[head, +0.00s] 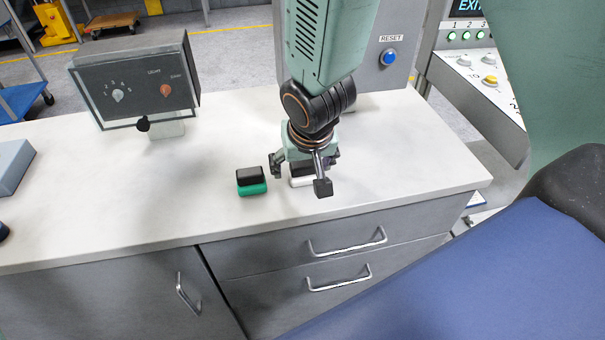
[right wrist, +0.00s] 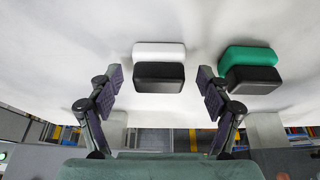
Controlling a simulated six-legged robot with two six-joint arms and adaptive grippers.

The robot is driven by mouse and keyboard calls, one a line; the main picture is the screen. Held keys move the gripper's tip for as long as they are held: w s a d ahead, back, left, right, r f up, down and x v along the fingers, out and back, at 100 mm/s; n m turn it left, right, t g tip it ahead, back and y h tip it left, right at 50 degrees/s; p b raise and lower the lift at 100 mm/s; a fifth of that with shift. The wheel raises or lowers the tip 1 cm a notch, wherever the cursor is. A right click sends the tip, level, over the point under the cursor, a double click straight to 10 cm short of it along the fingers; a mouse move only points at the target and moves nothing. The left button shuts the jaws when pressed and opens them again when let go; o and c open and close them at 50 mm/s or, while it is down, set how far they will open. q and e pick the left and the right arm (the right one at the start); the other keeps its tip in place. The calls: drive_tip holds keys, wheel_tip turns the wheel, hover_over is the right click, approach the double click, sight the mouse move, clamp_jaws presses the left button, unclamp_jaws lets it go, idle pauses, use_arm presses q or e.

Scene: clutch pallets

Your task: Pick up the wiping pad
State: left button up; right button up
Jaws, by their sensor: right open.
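Two small pads with black grips lie side by side on the white countertop (head: 220,215). One has a white base (head: 302,183); in the right wrist view this white pad (right wrist: 159,52) lies between and just beyond my fingertips. The other has a green base (head: 252,189) and lies just left of my gripper in the head view; the green pad also shows in the right wrist view (right wrist: 250,57), outside the fingers. My right gripper (head: 299,172) is open and low over the white pad, partly hiding it in the head view. My left gripper is not in view.
A dark control box with two knobs (head: 135,88) stands at the back left of the counter. A grey panel with a blue reset button (head: 388,57) rises behind my arm. A blue-grey block (head: 12,166) sits at the left edge. The counter's middle left is clear.

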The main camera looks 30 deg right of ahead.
sight(303, 163)
drive_tip(key=shift+s+d, duration=0.1)
drive_tip(key=shift+d, duration=0.05)
drive_tip(key=shift+c, duration=0.8)
drive_tip(key=shift+w, duration=0.2)
drive_tip(key=c, duration=0.5)
drive_tip(key=shift+s, duration=0.15)
drive_tip(key=c, duration=0.4)
drive_tip(key=shift+c, duration=0.8)
wheel_tip(303, 163, up, 10)
drive_tip(key=p, duration=0.9)
